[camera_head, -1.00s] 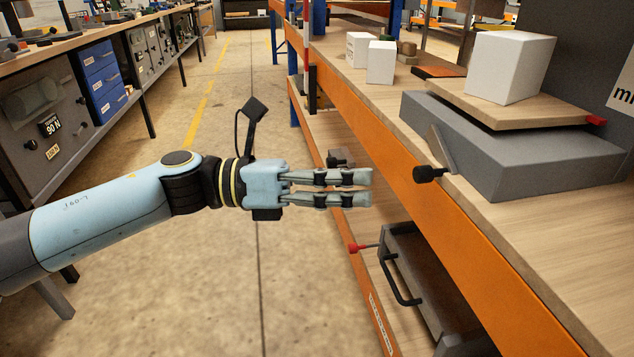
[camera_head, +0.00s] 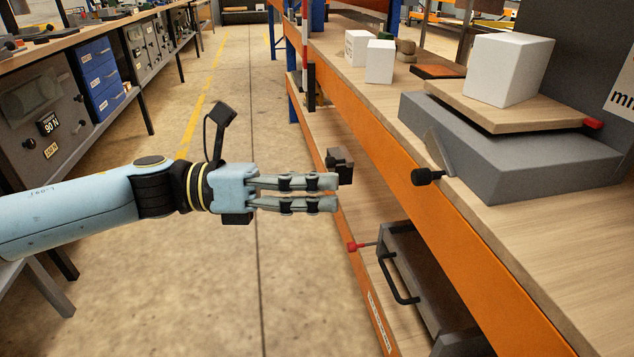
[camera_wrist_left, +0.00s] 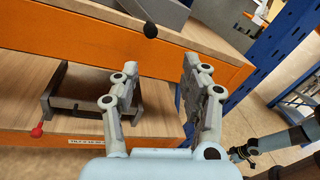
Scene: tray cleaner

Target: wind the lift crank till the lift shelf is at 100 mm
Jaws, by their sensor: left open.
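The lift is a grey block (camera_head: 510,150) with a wooden lift shelf (camera_head: 505,112) above it, carrying a white cube (camera_head: 508,70). A red pointer (camera_head: 593,123) sticks out of the shelf's right side. The lift crank (camera_head: 436,158) is on the block's left end, with a black knob (camera_head: 424,177) over the bench edge; the knob also shows in the left wrist view (camera_wrist_left: 150,30). My left gripper (camera_head: 333,193) is open and empty, left of the knob and slightly lower, clear of it. The "mm" plate (camera_head: 622,92) is cut off; no height reading shows.
The bench's orange front beam (camera_head: 480,250) runs beside the gripper. Below it are a tray with a black handle (camera_head: 400,278) and a red knob (camera_head: 352,247). White boxes (camera_head: 380,62) stand farther back. The aisle floor left of the bench is clear.

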